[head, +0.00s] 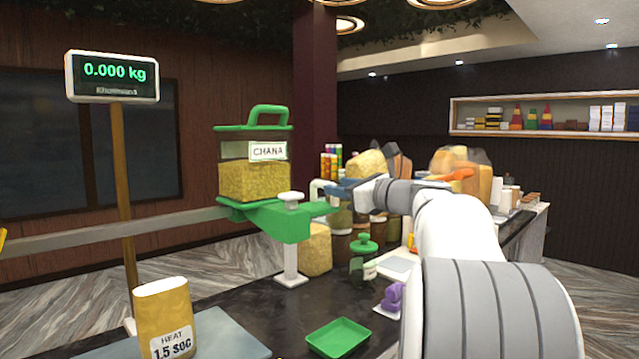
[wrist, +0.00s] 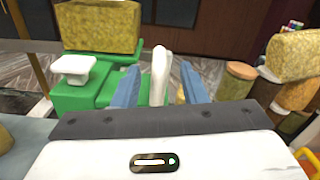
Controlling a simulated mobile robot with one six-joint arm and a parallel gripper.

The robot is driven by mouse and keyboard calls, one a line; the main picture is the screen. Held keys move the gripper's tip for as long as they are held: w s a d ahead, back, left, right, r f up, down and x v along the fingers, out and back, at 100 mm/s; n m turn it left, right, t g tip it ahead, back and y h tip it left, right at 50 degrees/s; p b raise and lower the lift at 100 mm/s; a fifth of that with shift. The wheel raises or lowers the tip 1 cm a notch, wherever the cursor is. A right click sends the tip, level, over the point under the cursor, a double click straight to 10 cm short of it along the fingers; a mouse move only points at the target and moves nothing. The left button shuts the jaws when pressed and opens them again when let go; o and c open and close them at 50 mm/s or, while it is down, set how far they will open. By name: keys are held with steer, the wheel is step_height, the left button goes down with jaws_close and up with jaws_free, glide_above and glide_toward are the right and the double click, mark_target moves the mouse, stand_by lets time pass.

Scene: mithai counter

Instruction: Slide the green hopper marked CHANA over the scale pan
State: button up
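The green hopper marked CHANA (head: 253,148) holds yellow grains and sits on a grey rail. Its green base also shows in the wrist view (wrist: 72,100), with the hopper's grain-filled body (wrist: 98,27) above. A white handle (wrist: 159,72) stands beside the green base. My gripper (wrist: 160,84) is open, with one blue finger on each side of the handle and visible gaps. In the head view my gripper (head: 343,189) is right of the hopper. The grey scale pan (head: 228,338) lies left of the hopper, partly under a yellow bag (head: 163,310).
The scale display (head: 112,74) reads 0.000 kg on a post. The grey rail (head: 120,230) runs left from the hopper. A green tray (head: 338,337), a green-lidded jar (head: 363,260) and several containers stand on the dark counter. A white knob (head: 291,197) is on the hopper's base.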

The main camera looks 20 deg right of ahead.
mark_target(324, 184)
steer(key=p+x, duration=0.1)
steer(key=x, duration=0.5)
steer(key=shift+f, duration=0.1)
steer(key=shift+s, duration=0.1)
steer(key=shift+c, duration=0.5)
jaws_close()
